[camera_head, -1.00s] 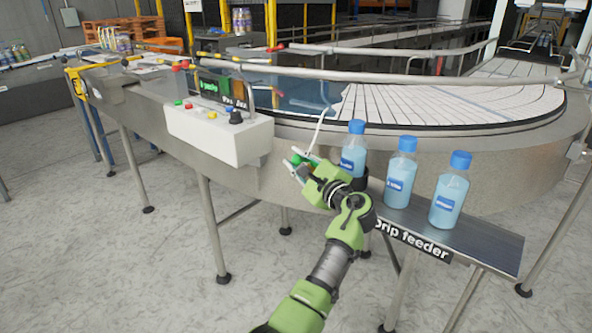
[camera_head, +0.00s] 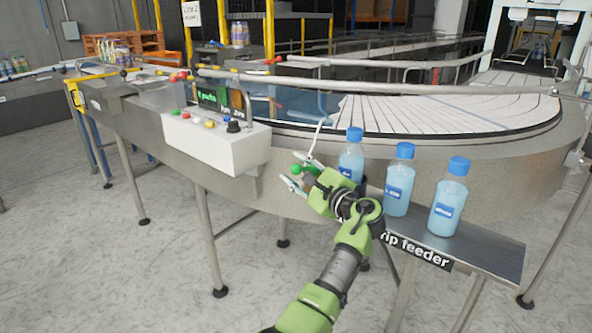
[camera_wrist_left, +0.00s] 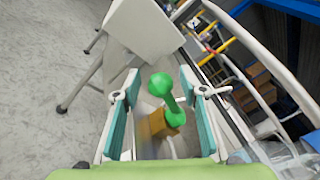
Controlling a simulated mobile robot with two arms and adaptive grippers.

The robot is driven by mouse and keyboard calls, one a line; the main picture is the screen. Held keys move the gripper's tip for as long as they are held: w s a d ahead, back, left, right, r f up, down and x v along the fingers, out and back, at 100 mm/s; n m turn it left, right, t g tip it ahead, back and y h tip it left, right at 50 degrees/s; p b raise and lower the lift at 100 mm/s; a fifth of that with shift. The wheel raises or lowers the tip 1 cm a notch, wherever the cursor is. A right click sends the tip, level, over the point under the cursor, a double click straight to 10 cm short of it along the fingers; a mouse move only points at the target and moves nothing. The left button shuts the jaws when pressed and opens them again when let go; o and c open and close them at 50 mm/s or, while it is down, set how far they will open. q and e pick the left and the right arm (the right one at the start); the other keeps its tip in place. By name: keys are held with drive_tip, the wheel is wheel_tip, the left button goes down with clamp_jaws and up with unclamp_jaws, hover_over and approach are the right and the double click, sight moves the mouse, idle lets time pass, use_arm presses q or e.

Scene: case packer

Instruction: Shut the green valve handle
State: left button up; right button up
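The green valve handle (camera_wrist_left: 167,98) shows in the left wrist view as a bar with round ends, on a brass-coloured body (camera_wrist_left: 158,124). In the head view its green knob (camera_head: 296,170) shows at the conveyor's side, left of the bottles. My left gripper (camera_head: 299,172) is open there, with its fingers spread. In the left wrist view its two teal-padded fingers (camera_wrist_left: 159,88) stand on either side of the handle, with a gap on both sides. The gripper partly hides the valve in the head view. My right gripper is not in view.
Several blue bottles, the nearest one (camera_head: 351,157) close beside my gripper, stand on the drip feeder shelf (camera_head: 485,243). A white control box (camera_head: 205,148) with buttons juts out at left. The curved conveyor (camera_head: 440,113) lies behind. The floor in front is free.

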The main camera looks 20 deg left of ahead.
use_arm(q)
drive_tip(key=shift+a+r, duration=0.1)
drive_tip(key=shift+r, duration=0.2)
wheel_tip(320, 180, up, 9)
drive_tip(key=shift+r, duration=0.2)
